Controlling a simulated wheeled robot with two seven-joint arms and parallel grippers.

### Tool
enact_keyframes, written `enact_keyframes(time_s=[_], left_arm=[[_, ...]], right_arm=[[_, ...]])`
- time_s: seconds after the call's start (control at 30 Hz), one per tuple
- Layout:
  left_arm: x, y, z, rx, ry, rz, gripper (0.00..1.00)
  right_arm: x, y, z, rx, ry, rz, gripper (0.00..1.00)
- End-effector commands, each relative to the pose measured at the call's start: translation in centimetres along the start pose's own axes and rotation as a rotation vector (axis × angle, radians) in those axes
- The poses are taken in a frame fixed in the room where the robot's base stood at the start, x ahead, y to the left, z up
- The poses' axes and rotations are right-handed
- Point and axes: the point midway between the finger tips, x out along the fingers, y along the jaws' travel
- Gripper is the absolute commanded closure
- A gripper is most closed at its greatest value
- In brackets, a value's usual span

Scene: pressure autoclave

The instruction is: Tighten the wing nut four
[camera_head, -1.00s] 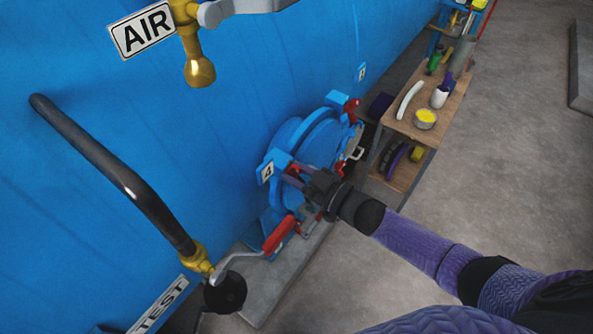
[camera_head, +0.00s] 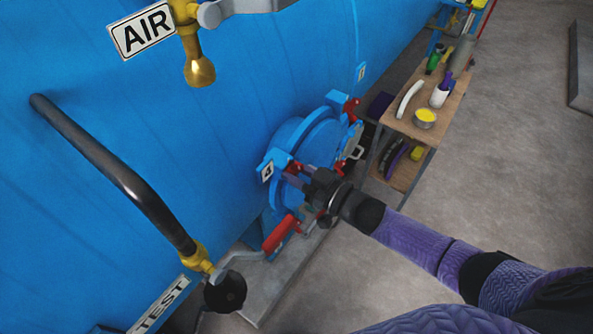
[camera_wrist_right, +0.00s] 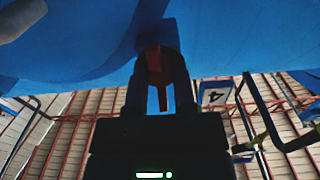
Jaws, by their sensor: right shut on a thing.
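Wing nut four (camera_head: 292,168) is a small red piece beside the white label "4" (camera_head: 267,172) on the blue round hatch (camera_head: 318,140). My right gripper (camera_head: 299,173) reaches it from the lower right, its fingers at the nut. In the right wrist view the two dark fingers (camera_wrist_right: 158,75) are closed on the red wing nut (camera_wrist_right: 155,62), which is mostly shadowed between them. The "4" label (camera_wrist_right: 214,96) shows there to the right of the fingers. My left gripper is out of view.
Other red wing nuts sit round the hatch, one at the top right (camera_head: 350,107). A red-handled lever (camera_head: 279,235) is below my right gripper. A wooden shelf cart (camera_head: 405,125) stands behind on the right.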

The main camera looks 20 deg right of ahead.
Motion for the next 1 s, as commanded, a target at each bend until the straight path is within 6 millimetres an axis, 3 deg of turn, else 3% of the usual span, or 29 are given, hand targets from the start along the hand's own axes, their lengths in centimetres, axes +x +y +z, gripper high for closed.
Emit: enact_keyframes(time_s=[0.03,0.2,0.53,0.8,1.0], left_arm=[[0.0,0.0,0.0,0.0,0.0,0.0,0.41],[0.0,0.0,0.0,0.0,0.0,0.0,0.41],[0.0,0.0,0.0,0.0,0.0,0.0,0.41],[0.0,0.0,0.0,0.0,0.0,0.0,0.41],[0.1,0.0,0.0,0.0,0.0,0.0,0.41]], right_arm=[[-0.1,0.0,0.2,0.002,-0.005,0.0,0.66],[0.0,0.0,0.1,0.001,-0.003,0.0,0.32],[-0.6,0.0,0.1,0.0,-0.003,0.0,0.32],[-6.7,0.0,0.3,0.0,-0.008,0.0,0.32],[-9.7,0.0,0.2,0.0,-0.005,0.0,0.32]])
